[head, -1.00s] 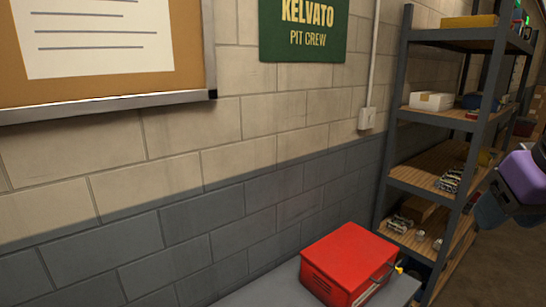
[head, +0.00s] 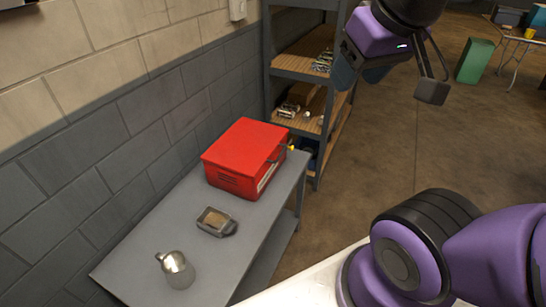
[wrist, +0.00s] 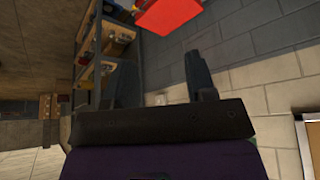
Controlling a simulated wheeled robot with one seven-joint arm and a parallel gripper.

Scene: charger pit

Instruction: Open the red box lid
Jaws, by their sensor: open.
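The red box (head: 243,152) stands on a grey table against the wall in the head view, with its flat lid (head: 245,140) down. A dark handle shows on its right side, with a small yellow part (head: 291,148) beside it. The red box also shows upside down at the top of the wrist view (wrist: 165,12). My gripper (head: 361,72) is up and to the right of the box, in front of the shelf and well apart from the box. In the wrist view its two grey fingers (wrist: 162,82) are apart with nothing between them.
The grey table (head: 150,240) also bears a small grey device (head: 216,221) and a shiny rounded metal object (head: 176,269). A shelf rack (head: 268,100) stands behind the box. A green bin (head: 475,60) is far right on open floor (head: 420,150).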

